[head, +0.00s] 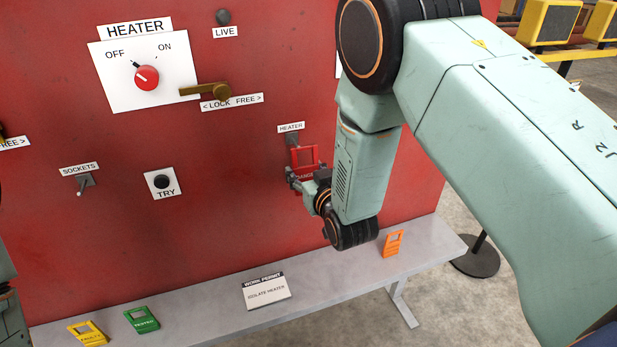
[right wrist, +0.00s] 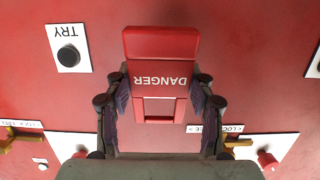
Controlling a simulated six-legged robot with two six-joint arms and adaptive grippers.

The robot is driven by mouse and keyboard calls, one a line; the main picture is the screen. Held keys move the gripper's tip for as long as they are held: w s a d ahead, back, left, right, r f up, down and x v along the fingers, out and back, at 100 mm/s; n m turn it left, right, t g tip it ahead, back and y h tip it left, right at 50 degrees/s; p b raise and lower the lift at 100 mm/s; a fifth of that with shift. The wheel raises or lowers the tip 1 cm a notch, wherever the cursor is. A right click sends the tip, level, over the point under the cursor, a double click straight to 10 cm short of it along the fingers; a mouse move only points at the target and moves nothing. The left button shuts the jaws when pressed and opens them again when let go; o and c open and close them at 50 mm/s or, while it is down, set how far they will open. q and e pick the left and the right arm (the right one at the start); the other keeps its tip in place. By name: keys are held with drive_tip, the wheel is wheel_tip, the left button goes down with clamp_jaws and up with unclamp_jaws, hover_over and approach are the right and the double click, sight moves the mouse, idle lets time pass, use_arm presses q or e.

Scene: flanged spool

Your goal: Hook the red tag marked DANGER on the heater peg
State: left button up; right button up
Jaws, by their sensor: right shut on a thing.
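The red DANGER tag (head: 305,156) is upright near the red panel, its window at the top. My right gripper (head: 306,180) is shut on its lower part from the front. In the right wrist view the tag (right wrist: 160,78) appears upside down between the two fingers (right wrist: 160,98). The heater peg (head: 292,139) sits just below its small HEATER label, close to the tag's upper left edge. I cannot tell whether the peg passes through the window or only lies behind the tag. The peg is not discernible in the wrist view. My left gripper is out of view.
A grey shelf (head: 205,308) runs below the panel, with yellow (head: 88,334), green (head: 142,320) and orange (head: 393,244) tags and a work permit card (head: 266,291). The sockets peg (head: 84,182), TRY button (head: 161,182) and brass lock lever (head: 206,92) are to the left.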

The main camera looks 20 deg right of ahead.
drive_tip(key=shift+x, duration=1.05)
drive_tip(key=shift+w+r+b, duration=0.15)
drive_tip(key=shift+w+b, duration=0.4)
drive_tip(key=shift+b+x, duration=0.65)
drive_tip(key=shift+x, duration=0.5)
drive_tip(key=shift+w+f, duration=0.15)
drive_tip(key=shift+f, duration=0.1)
